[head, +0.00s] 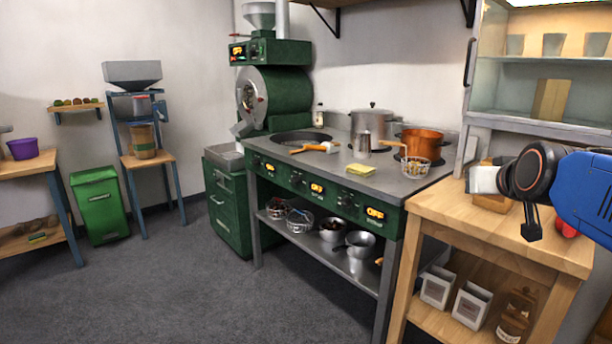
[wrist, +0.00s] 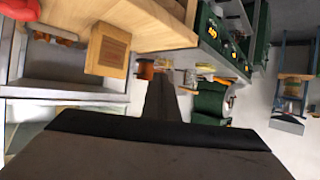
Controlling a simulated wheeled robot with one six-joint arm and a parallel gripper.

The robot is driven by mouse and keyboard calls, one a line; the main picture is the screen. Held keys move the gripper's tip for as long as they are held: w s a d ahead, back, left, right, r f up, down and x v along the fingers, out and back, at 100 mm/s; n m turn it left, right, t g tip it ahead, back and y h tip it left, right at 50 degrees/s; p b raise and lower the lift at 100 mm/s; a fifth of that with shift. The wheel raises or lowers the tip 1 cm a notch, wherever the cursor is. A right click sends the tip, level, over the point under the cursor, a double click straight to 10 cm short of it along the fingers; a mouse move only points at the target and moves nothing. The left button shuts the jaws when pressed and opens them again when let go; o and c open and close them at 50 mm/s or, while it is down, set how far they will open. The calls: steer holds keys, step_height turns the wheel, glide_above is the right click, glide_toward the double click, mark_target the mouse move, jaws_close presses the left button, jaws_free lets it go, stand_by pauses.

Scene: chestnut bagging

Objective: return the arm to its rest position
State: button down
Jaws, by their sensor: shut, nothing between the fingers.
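My gripper (wrist: 168,80) shows in the wrist view as a dark wedge running up from the bottom, its fingers together with nothing between them. In the head view my arm reaches in from the right, with a blue link (head: 588,192) and a black wrist joint with an orange ring (head: 528,172). It is raised over the right end of the wooden bench (head: 450,215). The fingers cannot be made out clearly there.
A wooden block (wrist: 107,50) and a red object (wrist: 18,9) sit on the bench near my arm. A glass-fronted cabinet (head: 545,65) stands behind. The green stove (head: 330,190) with pots is to the left. Open grey floor (head: 190,285) lies at the front left.

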steer(key=s+a+f+g+y, duration=0.1)
steer(key=s+a+f+g, duration=0.3)
steer(key=s+f, duration=0.7)
steer(key=s+a+f+n+g+y, duration=0.1)
steer(key=s+a+f+g, duration=0.3)
steer(key=s+f, duration=0.7)
steer(key=shift+s+a+f+n, duration=0.3)
steer(key=shift+f, duration=0.45)
